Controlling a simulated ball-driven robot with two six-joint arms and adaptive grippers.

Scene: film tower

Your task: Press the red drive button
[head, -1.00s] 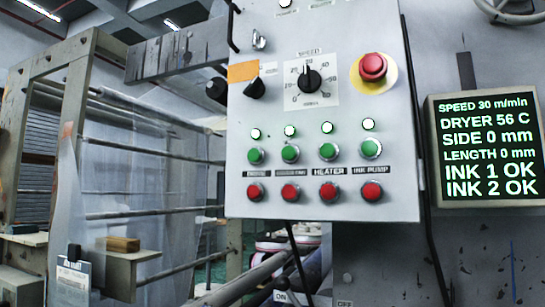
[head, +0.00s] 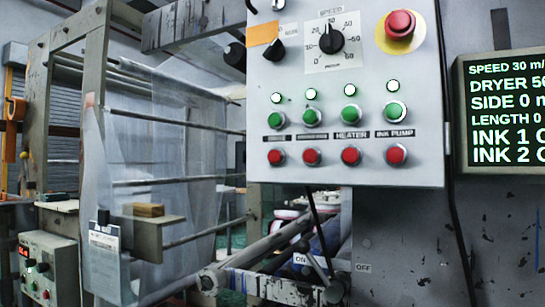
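The grey control panel (head: 345,100) fills the upper middle of the head view. Its bottom row holds several red buttons, each below a green one. Nothing touches the buttons. Neither of my grippers is in view.
A large red mushroom button (head: 400,25) on a yellow disc is at the panel's upper right. A speed dial (head: 331,40) is left of it. A display (head: 505,115) stands at the right edge. A frame with clear film (head: 150,130) and rollers is left.

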